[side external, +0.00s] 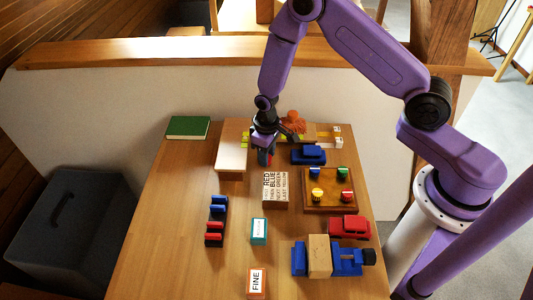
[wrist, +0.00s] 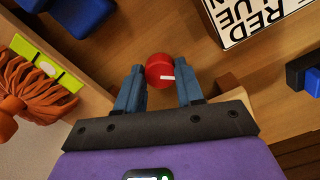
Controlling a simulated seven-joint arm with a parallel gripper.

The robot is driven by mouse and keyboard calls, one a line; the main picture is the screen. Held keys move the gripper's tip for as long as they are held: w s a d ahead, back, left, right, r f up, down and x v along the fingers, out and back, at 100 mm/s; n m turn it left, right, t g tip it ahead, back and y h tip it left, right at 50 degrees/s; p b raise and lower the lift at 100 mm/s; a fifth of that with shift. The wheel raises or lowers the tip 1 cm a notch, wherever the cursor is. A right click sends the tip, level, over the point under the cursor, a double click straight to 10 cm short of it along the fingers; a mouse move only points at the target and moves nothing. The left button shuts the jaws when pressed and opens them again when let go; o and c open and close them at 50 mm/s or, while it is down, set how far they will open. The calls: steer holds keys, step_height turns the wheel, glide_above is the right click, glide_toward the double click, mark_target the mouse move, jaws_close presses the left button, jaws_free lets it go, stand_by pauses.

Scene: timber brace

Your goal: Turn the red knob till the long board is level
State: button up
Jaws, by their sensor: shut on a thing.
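The red knob (wrist: 160,70) has a white mark on its face and sits between the two fingers of my gripper (wrist: 160,88) in the wrist view. My gripper is shut on it. In the side view my gripper (side external: 264,154) points down at the back of the table, with a little red (side external: 263,160) showing at the fingertips. A long wooden board (side external: 322,128) runs behind it, partly hidden by my gripper and an orange stringy thing (side external: 292,122). Yellow-green pieces with pale lines (wrist: 47,63) show along it. I cannot tell its tilt.
A pale panel (side external: 231,150) stands left of my gripper. A lettered block (side external: 275,190) is just in front. A blue car (side external: 308,155), a tray of coloured pegs (side external: 311,206), a red car (side external: 349,227) and a blue vise (side external: 345,260) fill the right.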

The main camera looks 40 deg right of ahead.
steer(key=n, duration=0.5)
steer(key=shift+n, duration=0.3)
stand_by(0.5)
steer(key=o, duration=1)
steer(key=shift+o, duration=0.2)
steer(key=shift+r, duration=0.1)
step_height(320, 180, up, 17)
steer(key=shift+r, duration=0.15)
